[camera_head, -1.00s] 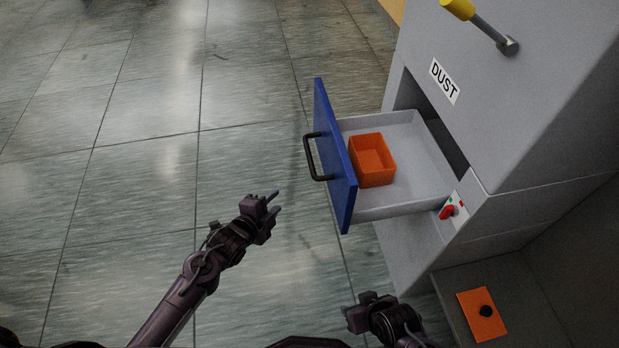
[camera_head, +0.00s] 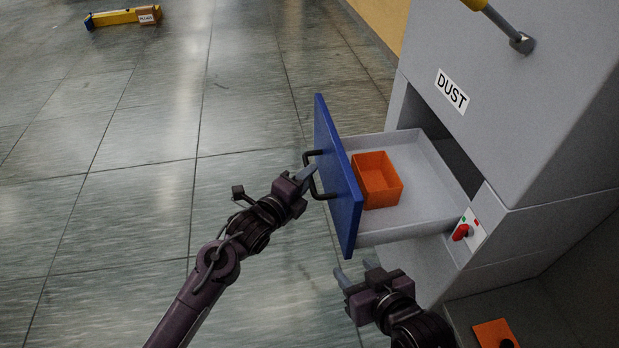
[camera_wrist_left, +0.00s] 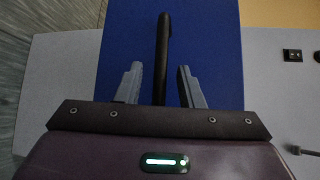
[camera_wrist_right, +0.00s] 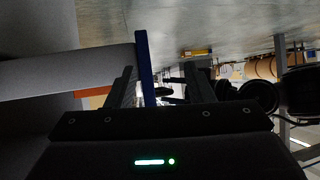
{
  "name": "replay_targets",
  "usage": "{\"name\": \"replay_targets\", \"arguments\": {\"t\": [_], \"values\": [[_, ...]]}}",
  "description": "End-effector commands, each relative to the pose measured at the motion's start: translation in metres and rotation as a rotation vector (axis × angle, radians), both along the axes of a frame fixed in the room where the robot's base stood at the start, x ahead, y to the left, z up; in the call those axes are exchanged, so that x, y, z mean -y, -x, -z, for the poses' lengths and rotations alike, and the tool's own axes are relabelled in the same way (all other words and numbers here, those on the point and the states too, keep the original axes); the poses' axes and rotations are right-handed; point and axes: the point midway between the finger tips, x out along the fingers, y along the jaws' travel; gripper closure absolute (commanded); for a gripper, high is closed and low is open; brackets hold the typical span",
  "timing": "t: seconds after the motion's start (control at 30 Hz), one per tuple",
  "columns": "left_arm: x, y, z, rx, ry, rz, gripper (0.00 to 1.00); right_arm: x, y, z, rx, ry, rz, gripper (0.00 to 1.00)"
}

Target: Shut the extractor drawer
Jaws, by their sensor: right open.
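The extractor drawer (camera_head: 425,165) stands open, pulled out of the grey extractor cabinet (camera_head: 535,120) marked DUST. Its blue front (camera_head: 338,178) carries a black handle (camera_head: 312,178). My left gripper (camera_head: 306,174) is at the handle. In the left wrist view, the handle bar (camera_wrist_left: 162,62) lies between the two open fingers (camera_wrist_left: 158,85), with a gap on each side. My right gripper (camera_head: 357,270) is open and empty, below the near end of the blue front. The right wrist view shows the blue front edge-on (camera_wrist_right: 144,65) beyond the fingers (camera_wrist_right: 157,85).
An orange open box (camera_head: 377,181) sits inside the drawer near the front. A red switch (camera_head: 461,232) is on the cabinet beside the opening. A lever (camera_head: 500,25) sticks out above. A yellow object (camera_head: 115,18) lies far left on the otherwise clear floor.

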Motion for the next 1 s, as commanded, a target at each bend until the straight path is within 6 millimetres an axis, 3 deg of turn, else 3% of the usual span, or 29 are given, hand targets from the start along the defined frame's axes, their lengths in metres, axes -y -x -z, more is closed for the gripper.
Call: {"name": "replay_targets", "arguments": {"t": [0.23, 0.57, 0.83, 1.0], "values": [[0.007, -0.012, 0.002, -0.001, 0.002, 0.001, 0.66, -0.003, -0.013, -0.021, 0.102, -0.042, 0.008, 0.52], [0.008, -0.013, 0.002, -0.002, 0.0, 0.001, 0.66, -0.003, -0.015, -0.024, 0.115, -0.047, 0.009, 0.52], [0.008, -0.013, 0.002, -0.002, 0.0, 0.001, 1.0, -0.003, -0.015, -0.024, 0.114, -0.046, 0.009, 0.52], [0.008, -0.013, 0.002, -0.002, 0.0, 0.001, 1.0, -0.003, -0.015, -0.023, 0.114, -0.046, 0.009, 0.52]]}}
